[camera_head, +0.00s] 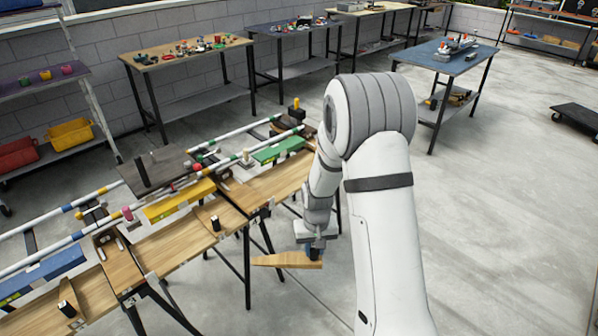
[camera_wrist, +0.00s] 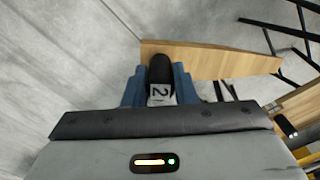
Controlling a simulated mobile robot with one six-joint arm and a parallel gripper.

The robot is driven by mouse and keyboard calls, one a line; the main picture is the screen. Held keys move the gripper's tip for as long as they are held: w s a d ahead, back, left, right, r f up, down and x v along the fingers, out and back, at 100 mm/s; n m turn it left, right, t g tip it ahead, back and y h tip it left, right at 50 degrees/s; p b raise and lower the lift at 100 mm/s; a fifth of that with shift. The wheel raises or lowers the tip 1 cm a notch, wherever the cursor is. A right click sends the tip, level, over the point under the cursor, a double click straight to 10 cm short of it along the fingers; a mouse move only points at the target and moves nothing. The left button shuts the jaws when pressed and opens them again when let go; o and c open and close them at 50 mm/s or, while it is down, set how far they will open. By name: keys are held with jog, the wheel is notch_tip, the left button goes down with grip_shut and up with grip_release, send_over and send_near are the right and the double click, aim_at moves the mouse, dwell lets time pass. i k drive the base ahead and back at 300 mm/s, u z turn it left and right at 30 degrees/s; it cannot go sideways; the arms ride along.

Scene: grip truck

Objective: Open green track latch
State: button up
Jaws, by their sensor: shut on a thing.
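The green track section (camera_head: 279,150) lies at the far end of the long track table. My gripper (camera_head: 315,250) is beyond the table's near edge, to the right of it. In the wrist view my gripper (camera_wrist: 159,88) has its blue fingers shut on a black handle (camera_wrist: 160,68) with a white label marked 2. A wooden board (camera_head: 285,260) lies under the handle, and it also shows in the wrist view (camera_wrist: 225,63). The board sticks out over the floor, clear of the tabletop.
A yellow track section (camera_head: 180,202) and a blue one (camera_head: 40,278) lie further left. Other black handles (camera_head: 215,223) stand on the table's wooden near edge. Black table legs (camera_head: 246,270) stand below. The concrete floor (camera_head: 500,200) to the right is open.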

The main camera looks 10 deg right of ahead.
aim_at(217, 151)
jog(key=u, duration=0.1)
jog(key=i, duration=1.5)
jog(key=z, duration=0.1)
